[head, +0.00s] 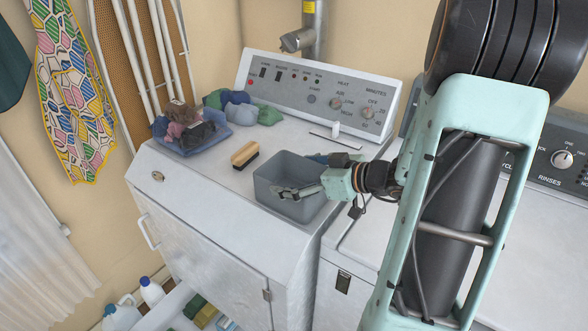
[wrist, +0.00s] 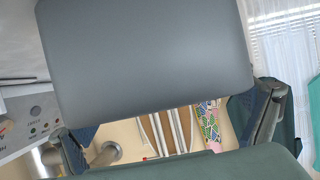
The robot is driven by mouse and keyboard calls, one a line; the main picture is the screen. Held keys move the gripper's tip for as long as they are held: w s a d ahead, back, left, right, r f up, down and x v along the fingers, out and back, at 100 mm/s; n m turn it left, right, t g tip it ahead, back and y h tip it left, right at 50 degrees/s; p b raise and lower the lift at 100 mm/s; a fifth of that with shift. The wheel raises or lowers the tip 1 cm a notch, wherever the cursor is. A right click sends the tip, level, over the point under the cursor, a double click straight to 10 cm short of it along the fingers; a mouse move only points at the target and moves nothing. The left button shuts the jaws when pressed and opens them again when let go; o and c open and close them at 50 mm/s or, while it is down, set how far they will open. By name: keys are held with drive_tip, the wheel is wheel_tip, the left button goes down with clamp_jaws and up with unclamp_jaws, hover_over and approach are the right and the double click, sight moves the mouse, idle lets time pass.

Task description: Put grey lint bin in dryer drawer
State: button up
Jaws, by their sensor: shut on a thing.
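The grey lint bin (head: 288,205) is an open box at the front right of the white dryer's top (head: 225,165). My gripper (head: 300,174) reaches it from the right and is shut on it, with one finger across its near side and the other by its far side. In the wrist view the bin (wrist: 145,55) fills the upper middle between the fingers (wrist: 170,115). Whether it touches the dryer top is unclear. The dryer drawer (head: 168,306) seems to be the open white one low at the bottom left, partly cut off by the picture edge.
A wooden brush (head: 245,154) lies left of the bin. A blue tray (head: 205,137) with lint and a pile of cloths (head: 240,107) sit farther back. Several colourful items (head: 205,315) lie in the low drawer. Bottles (head: 152,292) stand beside it. A washer adjoins on the right.

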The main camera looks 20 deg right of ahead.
drive_tip(key=shift+f, duration=0.1)
drive_tip(key=o, duration=1.1)
drive_tip(key=shift+b, duration=0.3)
drive_tip(key=shift+o, duration=0.7)
